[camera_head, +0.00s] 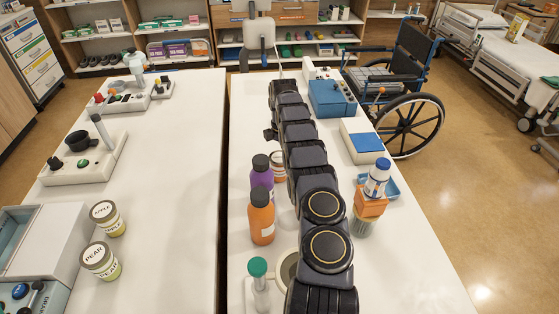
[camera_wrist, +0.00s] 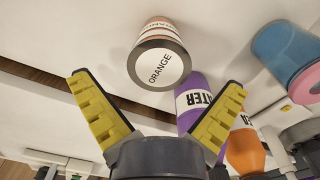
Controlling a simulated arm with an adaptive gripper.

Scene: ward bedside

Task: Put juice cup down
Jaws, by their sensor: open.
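A juice cup with a round white top reading "ORANGE" and a dark rim (camera_wrist: 158,66) is in the wrist view, just beyond and between the fingertips. It stands on the white table and touches neither finger. In the head view the orange cup (camera_head: 279,160) is partly hidden between the purple bottle and my arm. My gripper (camera_wrist: 158,82) is open and empty, its yellow-padded fingers spread wide. In the head view my arm hides most of the gripper. Two more cups, "APPLE" (camera_head: 108,218) and "PEAR" (camera_head: 101,260), stand on the left table.
A purple bottle (camera_head: 262,177) and an orange bottle (camera_head: 261,217) stand close beside the orange cup; the purple one (camera_wrist: 192,97) is near my right finger. A gap separates the two tables.

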